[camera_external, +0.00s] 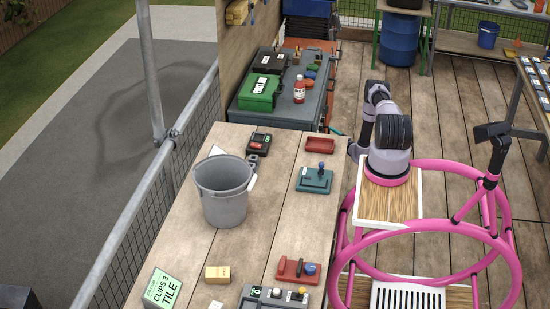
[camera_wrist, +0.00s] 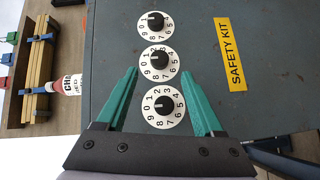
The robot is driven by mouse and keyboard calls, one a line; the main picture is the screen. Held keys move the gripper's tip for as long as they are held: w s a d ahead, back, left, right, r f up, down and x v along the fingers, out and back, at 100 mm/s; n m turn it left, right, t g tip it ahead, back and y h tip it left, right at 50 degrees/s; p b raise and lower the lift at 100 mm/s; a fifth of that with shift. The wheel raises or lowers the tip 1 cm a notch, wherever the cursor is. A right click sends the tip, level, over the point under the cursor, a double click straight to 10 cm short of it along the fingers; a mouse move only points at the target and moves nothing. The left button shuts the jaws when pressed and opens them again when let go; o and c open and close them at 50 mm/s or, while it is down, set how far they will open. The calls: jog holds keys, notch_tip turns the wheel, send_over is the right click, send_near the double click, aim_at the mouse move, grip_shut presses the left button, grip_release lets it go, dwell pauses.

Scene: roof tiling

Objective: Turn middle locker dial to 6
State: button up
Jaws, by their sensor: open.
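Three white numbered dials with black knobs sit in a column on a grey-blue panel in the wrist view: the upper dial (camera_wrist: 144,27), the middle dial (camera_wrist: 159,62) and the lower dial (camera_wrist: 163,105). My gripper (camera_wrist: 159,73) is open, with one teal finger to the left of the middle dial and one to the right. Nothing is between the fingertips that looks gripped. The lower dial shows between the fingers, nearer the palm. The knobs' pointer settings are too small to read surely. In the external view my gripper is not visible.
A yellow SAFETY KIT label (camera_wrist: 230,55) is on the panel. A red-and-white bottle (camera_wrist: 68,85) and wooden strips (camera_wrist: 38,60) lie left. In the external view, a grey bucket (camera_external: 224,190) stands on a wooden table (camera_external: 250,222); a green case (camera_external: 259,93) is behind.

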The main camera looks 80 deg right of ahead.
aim_at(321, 128)
jog(key=x, duration=0.6)
jog(key=shift+w+d, duration=0.15)
jog(key=shift+c, duration=0.3)
grip_shut()
jog(key=shift+f, duration=0.1)
jog(key=shift+f+n+t+h, duration=0.2)
jog(key=shift+n+t+h, duration=0.45)
jog(key=shift+n+t, duration=0.4)
jog(key=shift+f+n+t+h, duration=0.2)
jog(key=shift+n+t+h, duration=0.5)
jog(key=shift+n, duration=0.65)
jog(key=shift+d+t, duration=0.1)
jog(key=shift+t, duration=0.15)
